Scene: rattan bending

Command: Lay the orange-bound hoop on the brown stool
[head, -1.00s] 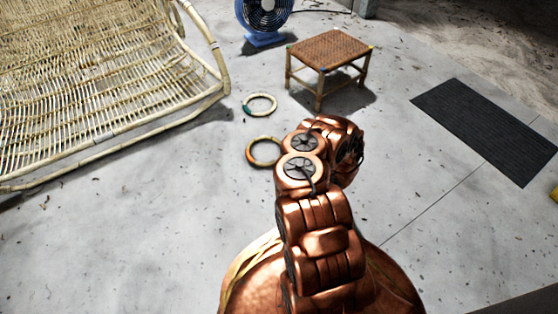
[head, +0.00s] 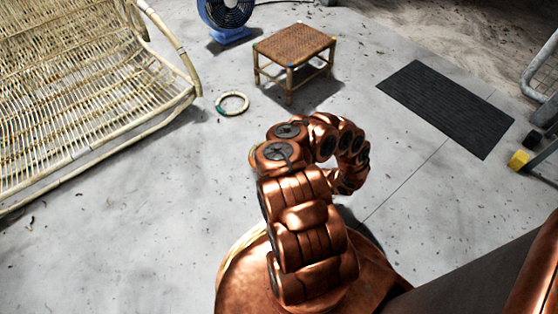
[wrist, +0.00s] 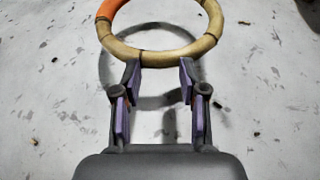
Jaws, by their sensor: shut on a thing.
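The orange-bound hoop (wrist: 150,57) is a pale cane ring with an orange wrap at its upper left in the wrist view. Its near rim is at the fingertips of my gripper (wrist: 160,75), which is shut on it. The ring's shadow falls apart from it on the floor, so it is raised. In the head view only a sliver of the hoop (head: 253,156) shows left of my arm, and the gripper is hidden. The brown stool (head: 294,42) stands upright beyond my arm, its woven top bare.
A pale hoop with a green binding (head: 233,104) lies on the floor left of the stool. A rattan seat frame (head: 90,90) fills the left. A blue fan (head: 226,14) stands behind the stool. A dark mat (head: 447,107) lies to the right. The floor between is clear.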

